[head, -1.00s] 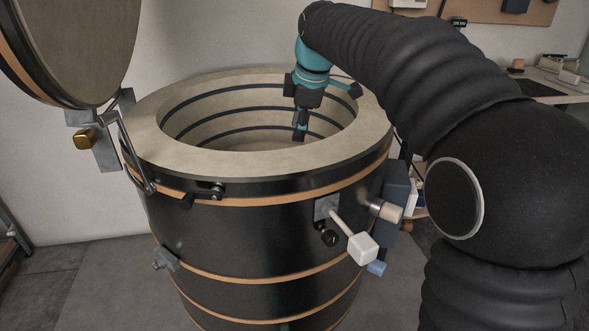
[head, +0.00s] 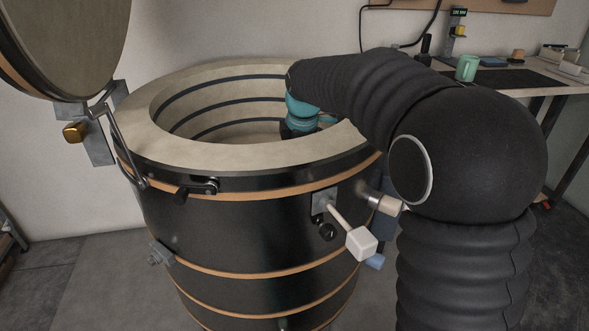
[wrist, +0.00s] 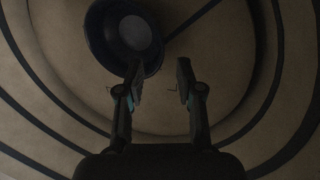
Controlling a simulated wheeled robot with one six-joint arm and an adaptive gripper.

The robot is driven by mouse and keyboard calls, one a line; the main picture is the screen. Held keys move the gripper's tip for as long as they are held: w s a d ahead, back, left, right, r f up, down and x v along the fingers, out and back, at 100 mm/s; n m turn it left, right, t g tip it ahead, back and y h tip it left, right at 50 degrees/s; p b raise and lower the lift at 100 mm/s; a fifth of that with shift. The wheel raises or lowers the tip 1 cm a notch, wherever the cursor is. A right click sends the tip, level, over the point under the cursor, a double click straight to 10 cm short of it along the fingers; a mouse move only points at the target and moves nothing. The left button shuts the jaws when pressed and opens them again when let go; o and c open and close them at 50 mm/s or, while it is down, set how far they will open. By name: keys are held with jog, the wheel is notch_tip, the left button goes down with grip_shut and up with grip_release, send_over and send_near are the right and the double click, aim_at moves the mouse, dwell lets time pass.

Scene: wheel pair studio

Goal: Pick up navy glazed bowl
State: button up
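The navy glazed bowl (wrist: 101,45) shows in the wrist view as a dark round bowl with a paler round patch inside, at the upper left on the kiln floor. It is hidden in the head view by the kiln wall. My gripper (wrist: 160,80) is open, its two fingers apart with nothing between them. The left fingertip overlaps the bowl's lower right rim in the picture; I cannot tell whether they touch. In the head view my gripper's fingers are hidden inside the kiln, below my teal wrist.
The round kiln (head: 180,155) has a thick pale rim and dark grooves around its inner wall. Its lid (head: 68,40) stands open at the left. A workbench (head: 560,84) with a green mug (head: 467,68) stands at the back right.

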jog(key=x, duration=0.6)
jog(key=shift+f, duration=0.2)
jog(key=shift+w, duration=0.1)
grip_shut()
